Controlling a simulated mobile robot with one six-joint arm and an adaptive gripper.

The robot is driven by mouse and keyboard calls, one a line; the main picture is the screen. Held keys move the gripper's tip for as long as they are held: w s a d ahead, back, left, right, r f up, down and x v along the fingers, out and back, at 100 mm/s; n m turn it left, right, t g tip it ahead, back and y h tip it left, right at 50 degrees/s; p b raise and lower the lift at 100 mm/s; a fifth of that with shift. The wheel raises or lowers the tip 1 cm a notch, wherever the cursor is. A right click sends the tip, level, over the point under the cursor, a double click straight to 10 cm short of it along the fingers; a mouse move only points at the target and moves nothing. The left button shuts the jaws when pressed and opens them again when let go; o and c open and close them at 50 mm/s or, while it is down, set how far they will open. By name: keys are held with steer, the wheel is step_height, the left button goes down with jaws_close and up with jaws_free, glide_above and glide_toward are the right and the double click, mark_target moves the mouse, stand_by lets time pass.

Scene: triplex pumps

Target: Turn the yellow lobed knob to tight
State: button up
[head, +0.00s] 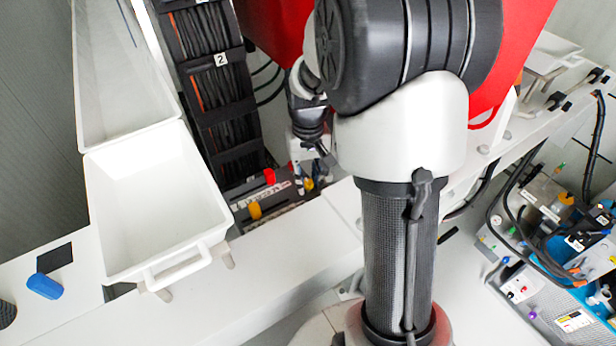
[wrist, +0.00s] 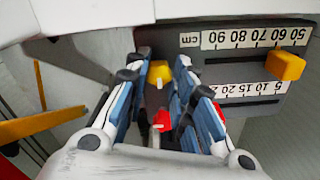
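The yellow knob (wrist: 158,73) shows in the wrist view between the tips of my gripper (wrist: 164,68); its lobes are hard to make out. The two blue-and-grey fingers stand apart, one on each side of it, and a narrow gap shows on the right side. A red part (wrist: 162,120) shows lower down between the fingers. In the head view my gripper (head: 315,168) is small and partly hidden behind my arm, with a yellow spot (head: 309,184) at it that seems to be the knob.
A dark panel with a centimetre scale (wrist: 245,38) and a yellow slider (wrist: 285,65) lies right of the gripper. In the head view this slider (head: 255,210) and a red part (head: 269,176) are close by. A cable chain (head: 205,75) and white bin (head: 155,205) stand left; a hose-covered unit (head: 550,230) right.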

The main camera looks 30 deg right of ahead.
jaws_close()
steer(key=shift+m, duration=0.3)
steer(key=m+p, duration=0.2)
steer(key=m, duration=0.1)
steer(key=shift+r+m, duration=0.1)
steer(key=shift+m, duration=0.2)
steer(key=m+p, duration=0.2)
steer(key=m, duration=0.2)
steer(key=m+p, duration=0.1)
steer(key=m, duration=0.4)
steer(key=shift+w+p, duration=0.1)
steer(key=shift+p, duration=0.3)
steer(key=m+p, duration=0.1)
steer(key=m, duration=0.3)
steer(key=shift+m, duration=0.3)
steer(key=shift+w, duration=0.1)
